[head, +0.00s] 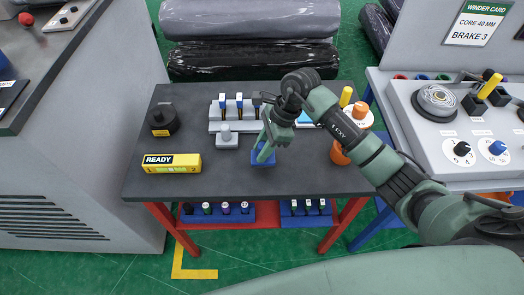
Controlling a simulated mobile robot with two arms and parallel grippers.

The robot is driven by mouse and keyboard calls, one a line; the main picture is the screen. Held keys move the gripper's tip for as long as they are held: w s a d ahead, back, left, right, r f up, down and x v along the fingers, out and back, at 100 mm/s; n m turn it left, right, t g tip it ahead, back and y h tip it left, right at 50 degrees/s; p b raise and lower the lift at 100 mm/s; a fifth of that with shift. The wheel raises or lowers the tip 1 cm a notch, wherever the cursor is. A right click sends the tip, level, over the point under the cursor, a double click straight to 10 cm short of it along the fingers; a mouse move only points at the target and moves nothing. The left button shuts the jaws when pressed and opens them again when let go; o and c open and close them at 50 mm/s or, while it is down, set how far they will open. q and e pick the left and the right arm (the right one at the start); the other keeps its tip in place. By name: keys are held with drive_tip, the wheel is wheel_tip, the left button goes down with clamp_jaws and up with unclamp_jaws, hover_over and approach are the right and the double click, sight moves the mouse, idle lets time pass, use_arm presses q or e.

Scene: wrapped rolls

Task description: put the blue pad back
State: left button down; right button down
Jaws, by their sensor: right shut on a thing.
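The blue pad (263,160) is a small dark-blue block low on the dark table, right of its centre. My right gripper (263,150) reaches down from above and is shut on it; the fingers cover its upper part. I cannot tell whether the pad touches the table top. My left gripper is not in view.
On the table (220,185) stand a grey rack (225,126) with blue-topped handles, a grey knobbed block (227,141), a yellow READY box (172,163), a black knob (163,119) and an orange container (340,152). A light-blue item (303,118) lies behind my arm. The front of the table is clear.

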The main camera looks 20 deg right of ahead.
wheel_tip(320, 180, down, 2)
drive_tip(key=shift+f, duration=0.2)
drive_tip(key=shift+f, duration=0.1)
drive_tip(key=c, duration=1.6)
unclamp_jaws()
drive_tip(key=shift+f, duration=0.1)
drive_tip(key=o, duration=0.5)
drive_tip(key=shift+c, duration=0.2)
drive_tip(key=shift+r, duration=0.2)
